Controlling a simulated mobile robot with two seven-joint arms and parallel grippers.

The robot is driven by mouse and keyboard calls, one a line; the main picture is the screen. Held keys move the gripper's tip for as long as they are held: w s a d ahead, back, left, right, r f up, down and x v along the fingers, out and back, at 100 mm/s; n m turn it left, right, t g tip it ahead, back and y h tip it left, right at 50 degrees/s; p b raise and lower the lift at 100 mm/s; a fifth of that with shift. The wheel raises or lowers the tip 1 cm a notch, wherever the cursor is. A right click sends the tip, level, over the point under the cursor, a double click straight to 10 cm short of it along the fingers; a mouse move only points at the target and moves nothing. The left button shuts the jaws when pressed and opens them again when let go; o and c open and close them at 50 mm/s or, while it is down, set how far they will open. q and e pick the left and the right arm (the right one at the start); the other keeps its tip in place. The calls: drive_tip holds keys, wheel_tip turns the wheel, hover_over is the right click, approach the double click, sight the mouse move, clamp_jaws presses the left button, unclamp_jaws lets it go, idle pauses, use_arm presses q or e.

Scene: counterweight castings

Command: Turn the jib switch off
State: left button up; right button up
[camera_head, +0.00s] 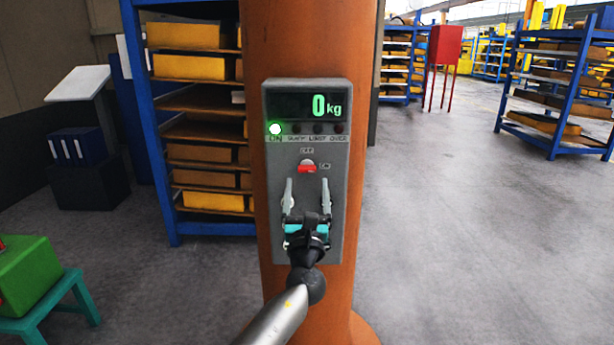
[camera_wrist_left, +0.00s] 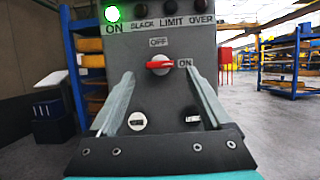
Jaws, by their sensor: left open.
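The jib switch (camera_head: 307,168) is a small red rotary knob on the grey control box (camera_head: 272,215), which is fixed to an orange column. In the left wrist view the red knob (camera_wrist_left: 159,65) lies sideways, with its white mark toward the ON label on the right; the OFF label (camera_wrist_left: 158,42) is above it. My left gripper (camera_head: 307,190) is open, its two fingers apart just below the knob in the head view. In the left wrist view the fingers (camera_wrist_left: 160,85) point toward the panel on either side of the knob, with nothing between them. My right gripper is not in view.
The display (camera_head: 318,105) reads 0 kg, and the green ON lamp (camera_head: 275,129) is lit. Two round fittings sit below the knob in the wrist view. Blue shelving (camera_head: 150,130) with yellow castings stands behind the column. A green box (camera_head: 28,272) is at lower left.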

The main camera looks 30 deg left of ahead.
sight(307, 169)
use_arm(q)
drive_tip(key=shift+x, duration=1.85)
clamp_jaws()
